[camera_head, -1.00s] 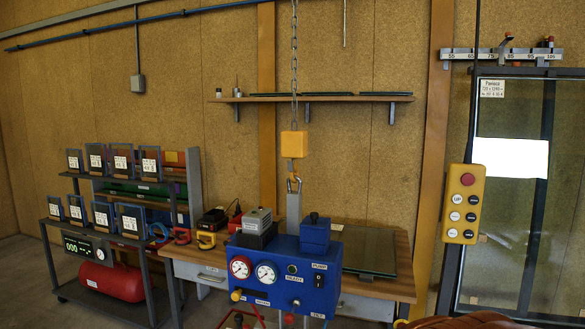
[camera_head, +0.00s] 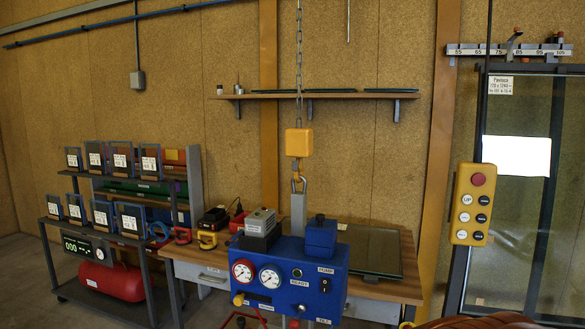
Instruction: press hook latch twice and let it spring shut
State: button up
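The bar rises behind a blue lifting unit (camera_head: 335,285) with two gauges and a dark switch. My gripper is not visible in this view, and nothing is seen touching the hook.
A yellow button pendant (camera_head: 471,204) hangs at the right before a glass pane (camera_head: 505,240). A workbench (camera_head: 405,275) with a flat glass sheet stands behind the blue unit. A rack of small framed panes (camera_head: 130,217) stands left. A wall shelf (camera_head: 330,95) runs behind the chain.

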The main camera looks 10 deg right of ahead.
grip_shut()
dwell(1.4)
